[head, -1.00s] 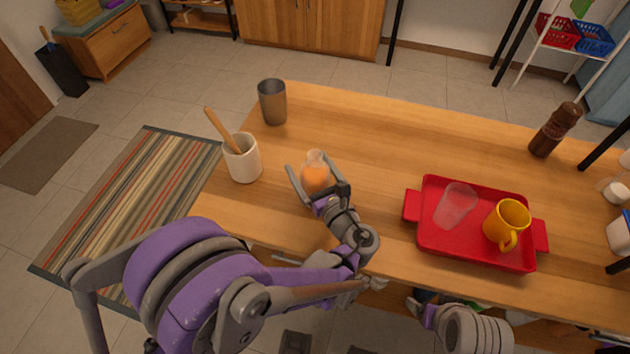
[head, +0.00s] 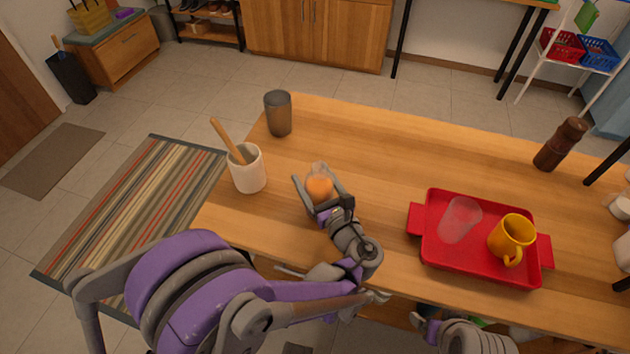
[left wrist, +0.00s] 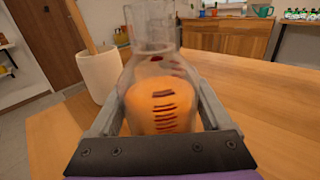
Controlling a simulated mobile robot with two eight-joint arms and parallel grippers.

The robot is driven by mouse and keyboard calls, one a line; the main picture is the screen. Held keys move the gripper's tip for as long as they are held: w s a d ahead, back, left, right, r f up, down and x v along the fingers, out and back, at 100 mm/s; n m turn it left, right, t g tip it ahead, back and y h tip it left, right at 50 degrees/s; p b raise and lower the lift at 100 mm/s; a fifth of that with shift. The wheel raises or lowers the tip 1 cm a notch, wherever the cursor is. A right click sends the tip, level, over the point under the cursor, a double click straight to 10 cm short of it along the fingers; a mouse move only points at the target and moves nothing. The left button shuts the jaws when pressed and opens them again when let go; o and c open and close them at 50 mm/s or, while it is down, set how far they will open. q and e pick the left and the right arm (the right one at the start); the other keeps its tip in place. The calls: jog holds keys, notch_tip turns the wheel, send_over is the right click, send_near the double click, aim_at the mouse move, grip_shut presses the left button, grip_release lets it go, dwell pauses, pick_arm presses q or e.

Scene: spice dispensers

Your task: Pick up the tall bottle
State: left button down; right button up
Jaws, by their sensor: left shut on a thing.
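A clear glass bottle with a narrow neck and an orange filling (head: 319,187) is between the fingers of my left gripper (head: 316,184), over the table's left part. In the left wrist view the bottle (left wrist: 160,95) fills the middle, roughly upright, with dark red marks on its front. My left gripper is shut on its body, one finger on each side. The bottle's base is hidden, so I cannot tell whether it touches the table. Part of my right arm shows at the bottom right of the head view; its fingers are not clear.
A white crock with a wooden utensil (head: 247,172) stands close left of the bottle. A grey cup (head: 278,115) is behind. A red tray (head: 440,255) to the right holds a clear glass (head: 460,218) and yellow mug (head: 510,236). A brown mill (head: 558,146) stands far right.

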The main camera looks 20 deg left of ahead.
pick_arm(q)
jog(key=shift+r+p, duration=1.1)
jog(key=shift+r, duration=3.75)
pick_arm(e)
jog(key=shift+r, duration=1.25)
